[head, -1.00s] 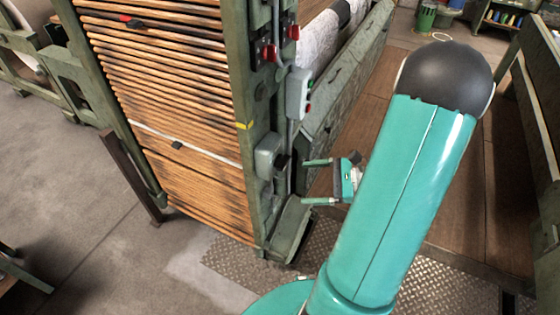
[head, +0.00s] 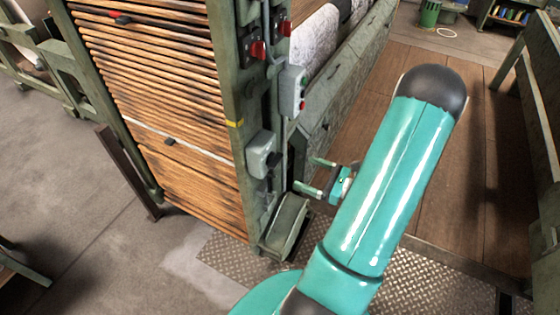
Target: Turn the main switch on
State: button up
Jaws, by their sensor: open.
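A grey box (head: 259,154) with a dark part on its right side is mounted low on the green post; it looks like the main switch, but its marking and position cannot be read. My gripper (head: 304,173) is open and empty, with two green fingers pointing left toward the post. It is right of the box and slightly lower, with a visible gap in the picture; true depth is hard to judge. My teal arm hides the floor behind it.
A grey button box (head: 292,91) with red and green buttons hangs above on the post. Two red handles, one (head: 258,50) left and one (head: 285,28) right, are higher up. Wooden slats (head: 165,100) fill the left.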

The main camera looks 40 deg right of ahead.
aim_at(279, 161)
jog(key=x, duration=1)
jog(key=shift+s, duration=0.1)
